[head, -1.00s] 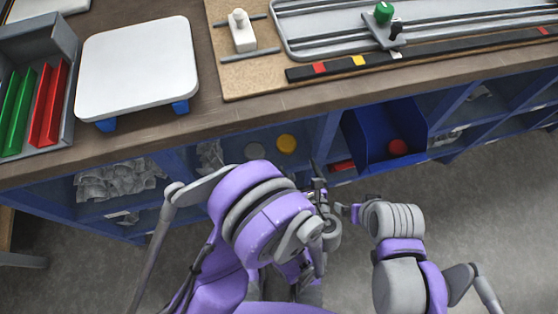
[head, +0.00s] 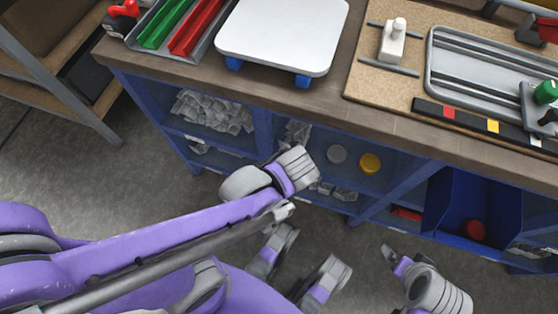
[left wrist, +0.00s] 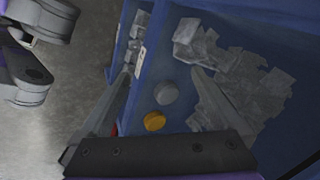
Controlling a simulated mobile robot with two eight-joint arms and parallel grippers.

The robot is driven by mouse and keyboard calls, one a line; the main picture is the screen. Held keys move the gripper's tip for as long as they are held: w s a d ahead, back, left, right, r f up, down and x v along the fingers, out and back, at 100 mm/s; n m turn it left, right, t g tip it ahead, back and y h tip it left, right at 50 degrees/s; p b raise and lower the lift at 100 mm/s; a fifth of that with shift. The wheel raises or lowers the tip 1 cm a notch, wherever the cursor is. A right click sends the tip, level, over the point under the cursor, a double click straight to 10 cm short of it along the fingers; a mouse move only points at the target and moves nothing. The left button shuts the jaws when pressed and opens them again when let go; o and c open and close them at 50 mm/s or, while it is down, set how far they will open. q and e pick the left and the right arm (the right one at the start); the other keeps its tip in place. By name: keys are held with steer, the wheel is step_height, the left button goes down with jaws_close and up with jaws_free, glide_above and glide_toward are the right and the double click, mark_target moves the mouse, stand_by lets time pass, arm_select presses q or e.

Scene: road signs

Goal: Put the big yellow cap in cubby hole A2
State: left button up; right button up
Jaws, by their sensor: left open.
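A round yellow cap (head: 370,163) sits in an open blue cubby under the workbench, beside a round grey cap (head: 337,154). In the left wrist view the yellow cap (left wrist: 154,121) lies below the grey cap (left wrist: 165,93). My left gripper (left wrist: 160,72) is open, with its fingers spread on either side of both caps in that view and nothing held. In the head view its fingers are hidden behind my left wrist. My right gripper (head: 390,254) is low at the right, its fingers unclear. I cannot read any cubby label to identify A2.
The blue cubby shelf (head: 260,135) runs under the workbench edge. A cubby at left holds clear bags (head: 213,112). A blue bin (head: 475,205) at right holds a red cap (head: 474,230). A white-topped stand (head: 283,35) is on the bench. Grey floor lies below.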

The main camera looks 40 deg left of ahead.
arm_select(q)
steer(key=s+a+r+n+h, duration=0.1)
steer(key=s+r+n+h, duration=0.1)
steer(key=s+n, duration=0.4)
steer(key=shift+s+a+r+n, duration=0.15)
steer(key=shift+a+r+n, duration=0.25)
steer(key=shift+n, duration=1.3)
